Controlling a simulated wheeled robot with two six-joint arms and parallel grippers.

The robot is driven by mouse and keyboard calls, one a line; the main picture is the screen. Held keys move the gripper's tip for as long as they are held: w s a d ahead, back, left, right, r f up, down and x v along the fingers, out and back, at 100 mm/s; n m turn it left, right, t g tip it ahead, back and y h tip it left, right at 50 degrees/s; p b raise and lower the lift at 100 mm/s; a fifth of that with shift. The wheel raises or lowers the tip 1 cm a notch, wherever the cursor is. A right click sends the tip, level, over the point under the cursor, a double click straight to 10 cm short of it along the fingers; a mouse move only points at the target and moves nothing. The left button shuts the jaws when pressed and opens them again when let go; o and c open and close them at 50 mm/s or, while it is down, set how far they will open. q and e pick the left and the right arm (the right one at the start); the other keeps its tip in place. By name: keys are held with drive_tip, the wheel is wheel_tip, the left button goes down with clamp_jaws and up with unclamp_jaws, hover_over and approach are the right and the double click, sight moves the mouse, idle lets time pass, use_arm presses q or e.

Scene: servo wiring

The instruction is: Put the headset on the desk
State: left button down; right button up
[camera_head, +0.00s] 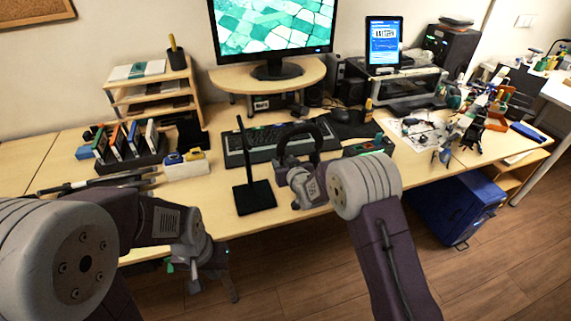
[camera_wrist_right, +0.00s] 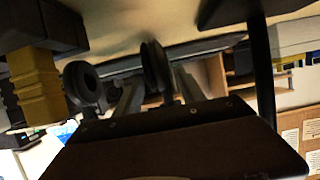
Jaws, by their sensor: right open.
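The black headset (camera_head: 312,128) shows as a dark arched band on the desk (camera_head: 215,208), just beyond my right gripper (camera_head: 291,170). In the right wrist view, two dark round ear cups (camera_wrist_right: 82,82) show. One of them lies between or just beyond the spread fingers of my right gripper (camera_wrist_right: 158,92), which is open; I cannot tell whether they touch. The wrist and arm hide the headset's lower part in the head view. A black stand (camera_head: 254,198) with an upright post is left of the headset. My left gripper (camera_head: 210,282) hangs open and empty before the desk's front edge.
A keyboard (camera_head: 262,143) lies behind the stand, with a mouse (camera_head: 299,110) and monitor (camera_head: 272,35) farther back. A book rack (camera_head: 130,150) is at left. Tools and small parts (camera_head: 470,125) crowd the right. A blue bin (camera_head: 458,207) stands on the floor.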

drive_tip(key=p+v, duration=0.1)
drive_tip(key=v, duration=1.1)
drive_tip(key=shift+r, duration=0.25)
drive_tip(key=s+d+f+m+g+h, duration=0.25)
drive_tip(key=s+d+f+g, duration=0.25)
drive_tip(key=s+d, duration=0.25)
drive_tip(key=s+d+f+m+g+h, duration=0.1)
drive_tip(key=s+d+g, duration=0.3)
drive_tip(key=s, duration=0.5)
drive_tip(key=s+d+f+g+h, duration=0.1)
drive_tip(key=s+d+g, duration=0.2)
drive_tip(key=s, duration=0.6)
wheel_tip(320, 180, up, 14)
drive_tip(key=p, duration=1.4)
drive_tip(key=shift+w+d+r, duration=0.2)
drive_tip(key=shift+w, duration=0.1)
drive_tip(key=shift+y, duration=0.25)
